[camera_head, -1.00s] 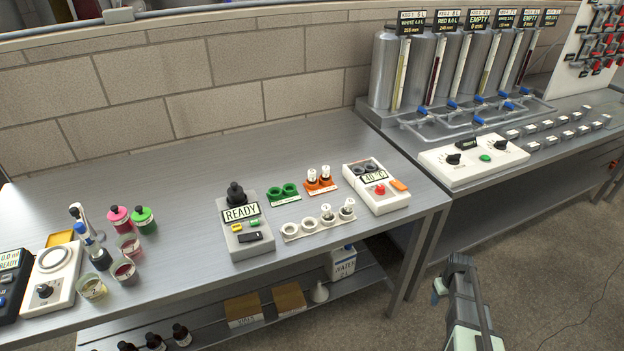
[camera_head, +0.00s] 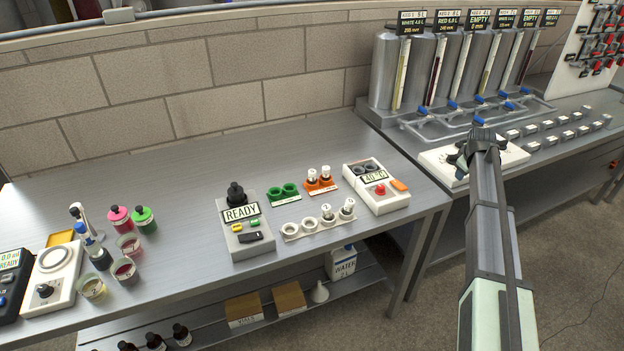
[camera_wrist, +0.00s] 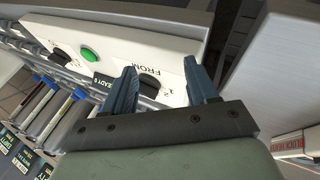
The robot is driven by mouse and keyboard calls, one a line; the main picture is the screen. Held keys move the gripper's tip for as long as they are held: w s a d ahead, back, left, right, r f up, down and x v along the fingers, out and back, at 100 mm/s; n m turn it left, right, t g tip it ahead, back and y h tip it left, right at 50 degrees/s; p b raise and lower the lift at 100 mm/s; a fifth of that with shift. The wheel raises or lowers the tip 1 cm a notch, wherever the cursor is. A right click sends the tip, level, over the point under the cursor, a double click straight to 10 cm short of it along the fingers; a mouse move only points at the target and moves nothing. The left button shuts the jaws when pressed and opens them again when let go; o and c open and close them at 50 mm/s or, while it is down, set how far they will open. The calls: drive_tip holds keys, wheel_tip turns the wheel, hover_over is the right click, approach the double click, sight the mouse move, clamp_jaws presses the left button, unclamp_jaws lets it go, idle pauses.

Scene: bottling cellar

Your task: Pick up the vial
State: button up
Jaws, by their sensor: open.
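Several small white-capped vials stand on the left bench in the head view. Two are in the orange rack, one of them this vial (camera_head: 326,173); two more are in the white rack, one of them this vial (camera_head: 327,211). I cannot tell which one the task means. My gripper (camera_head: 484,137) is up over the right bench, to the right of all these vials and well apart from them. In the wrist view my gripper (camera_wrist: 165,88) has its two blue fingers spread with nothing between them. No vial shows in the wrist view.
The orange rack (camera_head: 322,187), green rack (camera_head: 284,192) and white rack (camera_head: 290,230) sit between the READY device (camera_head: 240,240) and the 40 °C heater box (camera_head: 388,203). The white control panel (camera_head: 515,155) lies below my gripper. The bench's back middle is clear.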

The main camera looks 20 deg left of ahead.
drive_tip(key=s+a+r+n+g, duration=0.1)
drive_tip(key=a+r+n, duration=0.15)
drive_tip(key=a, duration=1.05)
drive_tip(key=n+g, duration=0.4)
drive_tip(key=g, duration=0.1)
approach(312, 171)
drive_tip(key=shift+m+y, duration=0.25)
drive_tip(key=shift+y, duration=0.05)
wheel_tip(312, 171, down, 6)
drive_tip(key=shift+w+r, duration=0.15)
drive_tip(key=shift+r, duration=0.05)
drive_tip(key=f, duration=0.4)
drive_tip(key=shift+d, duration=0.3)
drive_tip(key=shift+f, duration=0.6)
clamp_jaws()
drive_tip(key=shift+r, duration=0.15)
